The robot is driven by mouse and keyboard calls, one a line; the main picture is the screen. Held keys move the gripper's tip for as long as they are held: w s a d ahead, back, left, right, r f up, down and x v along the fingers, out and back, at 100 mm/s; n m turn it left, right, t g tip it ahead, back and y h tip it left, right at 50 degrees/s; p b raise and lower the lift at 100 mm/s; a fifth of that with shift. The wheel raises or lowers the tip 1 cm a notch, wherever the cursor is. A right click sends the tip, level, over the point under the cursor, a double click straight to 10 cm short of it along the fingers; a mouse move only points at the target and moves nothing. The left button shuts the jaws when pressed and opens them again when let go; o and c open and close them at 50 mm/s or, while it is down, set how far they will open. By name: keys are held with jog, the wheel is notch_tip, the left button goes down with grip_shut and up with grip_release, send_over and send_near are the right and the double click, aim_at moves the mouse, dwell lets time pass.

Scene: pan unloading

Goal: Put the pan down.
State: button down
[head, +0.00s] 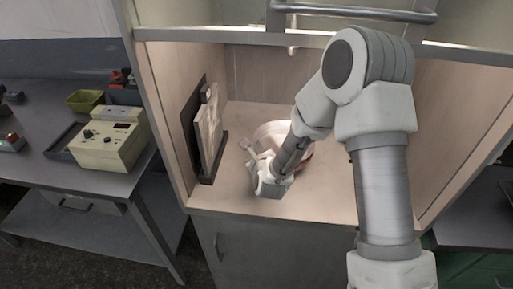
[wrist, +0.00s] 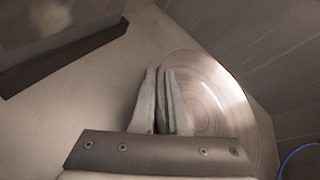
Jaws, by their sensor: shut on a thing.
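The pan is a round, shiny metal disc (wrist: 215,85) with ring marks, to the right of the fingers in the wrist view. In the head view, part of its pale round body (head: 268,132) shows inside the open cabinet, behind my arm. My gripper (wrist: 159,75) is shut on the pan, with a thin dark strip between its fingers, likely the handle. In the head view my gripper (head: 250,151) is low inside the cabinet, left of the pan's body. The arm hides much of the pan. I cannot tell whether the pan touches the cabinet floor.
The cabinet floor (head: 320,200) is bare at the front and right. A dark upright rack with a pale board (head: 208,125) stands at the cabinet's left. A bar handle (head: 350,12) runs above the opening. A bench with a beige device (head: 105,145) is outside, left.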

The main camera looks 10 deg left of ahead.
jog(key=c, duration=0.9)
grip_release()
jog(key=shift+f, duration=0.2)
jog(key=shift+s, duration=0.1)
jog(key=shift+r, duration=0.1)
